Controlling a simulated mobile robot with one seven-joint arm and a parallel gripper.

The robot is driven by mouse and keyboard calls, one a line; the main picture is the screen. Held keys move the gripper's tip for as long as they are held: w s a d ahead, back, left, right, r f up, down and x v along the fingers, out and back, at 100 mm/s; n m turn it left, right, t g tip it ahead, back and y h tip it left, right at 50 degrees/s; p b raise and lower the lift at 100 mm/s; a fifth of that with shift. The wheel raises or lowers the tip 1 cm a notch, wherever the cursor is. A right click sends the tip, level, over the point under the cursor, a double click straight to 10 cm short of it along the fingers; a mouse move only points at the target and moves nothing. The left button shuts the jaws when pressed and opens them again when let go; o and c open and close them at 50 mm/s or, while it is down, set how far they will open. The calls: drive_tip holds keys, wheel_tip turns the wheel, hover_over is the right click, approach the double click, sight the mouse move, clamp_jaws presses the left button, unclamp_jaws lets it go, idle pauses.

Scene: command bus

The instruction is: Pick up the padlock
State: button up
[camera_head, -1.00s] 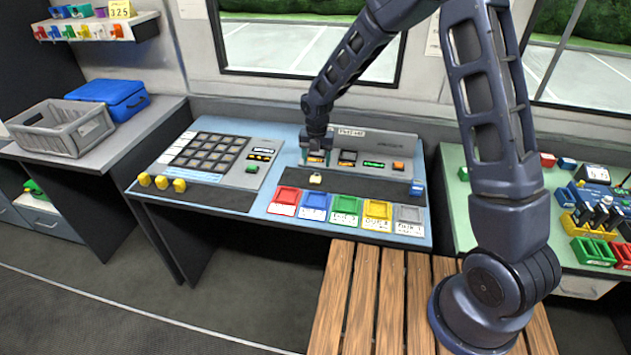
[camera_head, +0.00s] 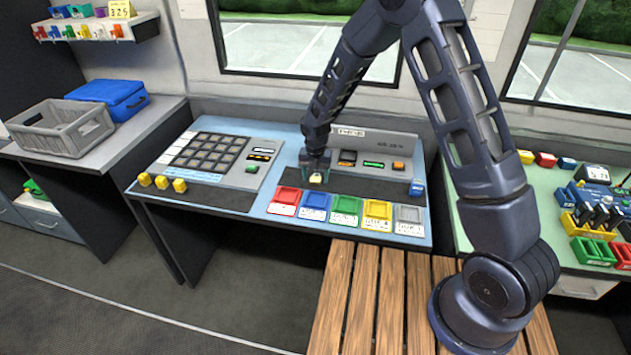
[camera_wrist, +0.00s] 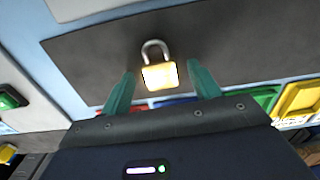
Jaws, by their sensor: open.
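The padlock (camera_wrist: 158,73) has a bright yellow body and a grey shackle. In the wrist view it lies on a dark mat (camera_wrist: 225,45), with its shackle pointing up in the picture. My gripper (camera_wrist: 160,88) is open, with one green finger to each side of the padlock's body and gaps on both sides. In the head view the padlock (camera_head: 316,178) shows as a small yellow patch beside the fingers of my gripper (camera_head: 315,185), low over the mat. I cannot tell the exact height of the fingertips above the mat.
A row of coloured trays, with a red tray (camera_head: 285,199) and a green tray (camera_head: 346,208), stands just in front of the mat. A grey panel (camera_head: 375,150) with displays rises behind it. A keypad board (camera_head: 213,155) stands to the left.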

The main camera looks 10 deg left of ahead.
sight(315, 178)
drive_tip(key=c, duration=1.1)
wheel_tip(315, 178, up, 20)
